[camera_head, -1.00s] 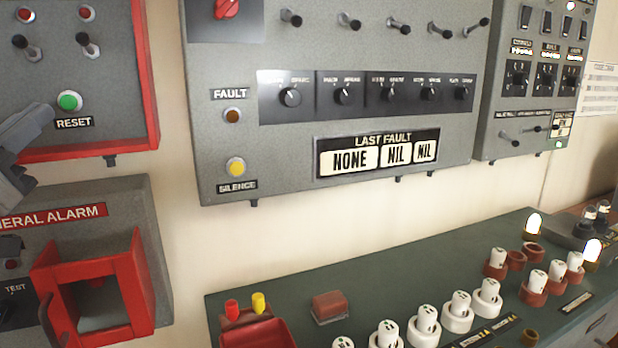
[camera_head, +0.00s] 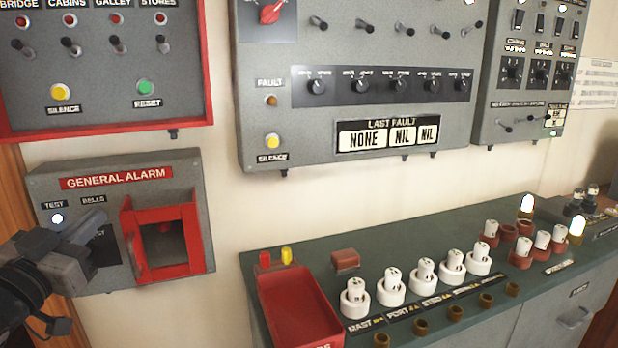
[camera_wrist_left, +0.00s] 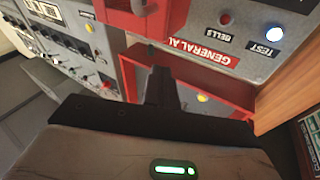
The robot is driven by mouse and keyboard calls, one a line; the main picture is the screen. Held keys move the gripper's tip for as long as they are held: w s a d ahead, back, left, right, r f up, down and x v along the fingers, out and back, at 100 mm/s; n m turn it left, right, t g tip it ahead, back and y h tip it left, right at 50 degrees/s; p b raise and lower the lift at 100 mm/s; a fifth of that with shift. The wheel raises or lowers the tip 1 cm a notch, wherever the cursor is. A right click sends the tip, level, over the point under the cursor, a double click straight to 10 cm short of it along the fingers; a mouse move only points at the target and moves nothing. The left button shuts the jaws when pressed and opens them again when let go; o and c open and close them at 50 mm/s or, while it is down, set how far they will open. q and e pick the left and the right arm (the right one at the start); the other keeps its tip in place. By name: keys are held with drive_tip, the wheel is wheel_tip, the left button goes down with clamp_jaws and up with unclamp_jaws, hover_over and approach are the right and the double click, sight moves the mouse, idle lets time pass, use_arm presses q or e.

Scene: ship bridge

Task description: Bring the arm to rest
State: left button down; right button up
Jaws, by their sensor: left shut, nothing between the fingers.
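My left gripper (camera_head: 84,232) comes in from the left edge in the head view, in front of the lower left part of the general alarm box (camera_head: 60,172). Its fingers are shut with nothing between them. In the left wrist view the shut fingers (camera_wrist_left: 163,88) point toward the panels, and the alarm box (camera_wrist_left: 240,35) shows upside down behind them. I cannot tell from these views whether the fingers touch the box. My right gripper is not in view.
An open red guard frame (camera_head: 128,240) juts from the alarm box. A green-topped console (camera_head: 225,249) with a red tray (camera_head: 290,310) and several white plugs stands below. Grey panels (camera_head: 310,130) hang on the wall. Bare wall lies between box and console.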

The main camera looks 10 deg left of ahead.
use_arm(q)
drive_tip(key=s+d+f+g, duration=0.2)
drive_tip(key=d+f, duration=0.1)
drive_tip(key=f, duration=0.6)
drive_tip(key=s+d+f+g, duration=0.2)
drive_tip(key=f, duration=0.7)
drive_tip(key=s+d+f+g, duration=0.1)
drive_tip(key=d+f+g, duration=0.15)
drive_tip(key=f, duration=0.75)
drive_tip(key=s+d+f+g+h, duration=0.1)
drive_tip(key=s+d+f, duration=0.4)
drive_tip(key=d, duration=0.3)
drive_tip(key=s+d+f+m+g+h, duration=0.1)
drive_tip(key=s+d+f+g, duration=0.1)
drive_tip(key=s+d+f, duration=0.3)
drive_tip(key=d+f, duration=0.2)
drive_tip(key=d, duration=0.1)
drive_tip(key=shift+s+d+h, duration=0.25)
drive_tip(key=shift+d+h, duration=0.05)
drive_tip(key=shift+d, duration=0.05)
drive_tip(key=shift+g, duration=0.25)
